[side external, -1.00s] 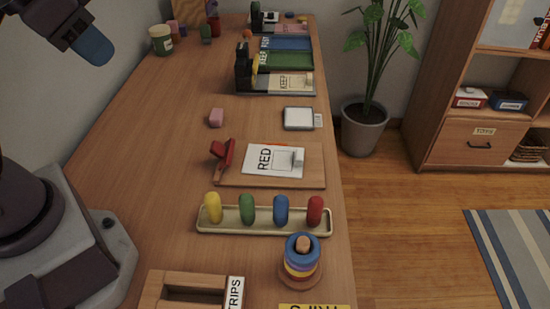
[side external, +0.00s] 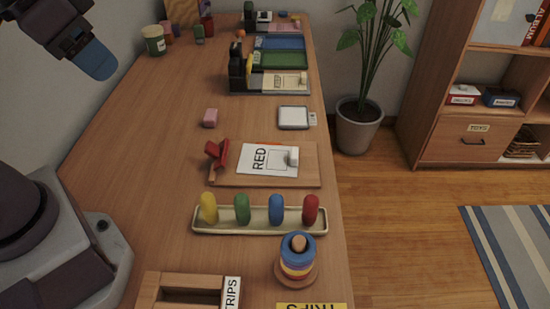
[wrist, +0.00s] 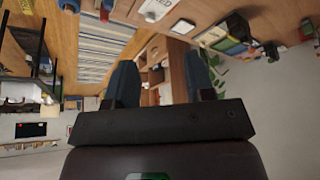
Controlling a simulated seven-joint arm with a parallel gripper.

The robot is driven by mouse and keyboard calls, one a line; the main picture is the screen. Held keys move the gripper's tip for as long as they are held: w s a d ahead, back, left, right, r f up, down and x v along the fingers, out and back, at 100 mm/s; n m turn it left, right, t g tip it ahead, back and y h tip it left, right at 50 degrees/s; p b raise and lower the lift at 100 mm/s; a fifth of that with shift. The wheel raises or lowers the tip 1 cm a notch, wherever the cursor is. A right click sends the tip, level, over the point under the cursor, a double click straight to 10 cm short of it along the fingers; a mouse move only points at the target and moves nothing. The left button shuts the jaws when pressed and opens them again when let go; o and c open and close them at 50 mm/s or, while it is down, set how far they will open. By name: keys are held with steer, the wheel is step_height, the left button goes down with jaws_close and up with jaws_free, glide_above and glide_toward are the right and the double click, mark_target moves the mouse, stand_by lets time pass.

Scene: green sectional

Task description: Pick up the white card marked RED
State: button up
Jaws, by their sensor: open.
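The white card marked RED (side external: 268,160) lies flat on a wooden board (side external: 225,178) on the long table. A small white block (side external: 293,157) sits at the card's right edge. A red clamp-like piece (side external: 217,153) stands at the board's left end. In the wrist view, a white card with partly cut-off lettering (wrist: 156,9) shows at the top edge. My gripper (side external: 95,60) is at the upper left in the side view, raised and well apart from the card. Its two blue fingers show spread and empty in the wrist view (wrist: 160,62).
A tray (side external: 200,226) with yellow, green, blue and red pegs lies in front of the board, with a ring stacker (side external: 297,258) nearer. A pink block (side external: 210,118) and a white-topped pad (side external: 293,117) lie behind. The table's left middle is clear.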

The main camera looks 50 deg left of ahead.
steer(key=w+d+f+g, duration=0.4)
steer(key=w+d+f, duration=0.1)
steer(key=w+f, duration=0.35)
steer(key=n+t+y, duration=0.2)
steer(key=n+y, duration=0.1)
steer(key=n, duration=0.5)
glide_toward(295, 154)
steer(key=shift+n, duration=0.3)
steer(key=x, duration=0.4)
steer(key=shift+s+a+f, duration=0.2)
steer(key=shift+a, duration=0.05)
steer(key=x, duration=0.5)
steer(key=shift+w+d, duration=0.15)
steer(key=shift+w, duration=0.1)
jaws_close()
